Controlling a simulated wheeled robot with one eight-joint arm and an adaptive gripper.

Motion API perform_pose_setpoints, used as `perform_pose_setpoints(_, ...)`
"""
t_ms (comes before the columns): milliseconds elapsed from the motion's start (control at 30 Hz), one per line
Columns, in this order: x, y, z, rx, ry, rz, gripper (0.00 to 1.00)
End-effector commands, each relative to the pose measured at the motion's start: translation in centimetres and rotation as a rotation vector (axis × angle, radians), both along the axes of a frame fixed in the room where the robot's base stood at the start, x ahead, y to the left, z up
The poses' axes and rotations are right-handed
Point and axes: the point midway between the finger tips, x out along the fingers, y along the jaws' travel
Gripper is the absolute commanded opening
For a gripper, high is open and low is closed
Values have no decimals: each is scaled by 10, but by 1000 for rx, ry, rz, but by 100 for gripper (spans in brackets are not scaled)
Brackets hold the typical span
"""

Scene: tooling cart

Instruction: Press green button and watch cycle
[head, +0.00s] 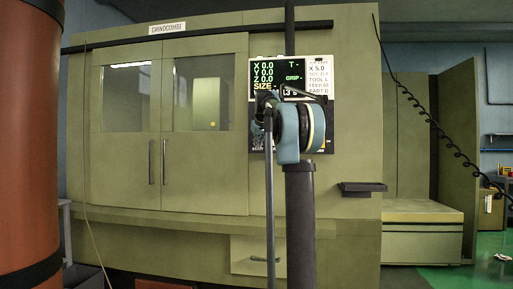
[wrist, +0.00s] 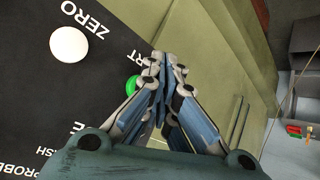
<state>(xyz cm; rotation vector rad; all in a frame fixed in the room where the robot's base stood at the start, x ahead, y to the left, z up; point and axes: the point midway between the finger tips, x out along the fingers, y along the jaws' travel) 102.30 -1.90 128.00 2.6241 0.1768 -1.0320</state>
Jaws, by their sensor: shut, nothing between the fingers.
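The green button (wrist: 131,84) shows in the wrist view on a black control panel (wrist: 30,75), beside lettering partly covered by my gripper. My gripper (wrist: 164,60) is shut and empty, and its left finger overlaps part of the button's edge in this view. I cannot tell whether the fingertips touch the panel. In the head view the control panel (head: 328,62) has a display reading X, Y and Z 0.0. My arm covers the lower part of the panel there, and the green button is hidden.
A white round button (wrist: 68,44) marked ZERO sits left of the green one. The olive machine (head: 205,190) has two closed windowed doors (head: 127,145). A small dark shelf (head: 362,187) juts out right of my arm. A coiled cable (head: 440,130) hangs at right.

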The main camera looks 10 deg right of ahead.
Motion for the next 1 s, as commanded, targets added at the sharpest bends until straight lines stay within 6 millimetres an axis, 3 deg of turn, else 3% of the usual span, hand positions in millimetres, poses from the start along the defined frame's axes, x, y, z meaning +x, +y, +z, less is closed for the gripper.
perform_pose_setpoints(700, -46, 15, 0, 0, 0, 0, 0)
perform_pose_setpoints(1000, -48, 16, 0, 0, 0, 0, 0)
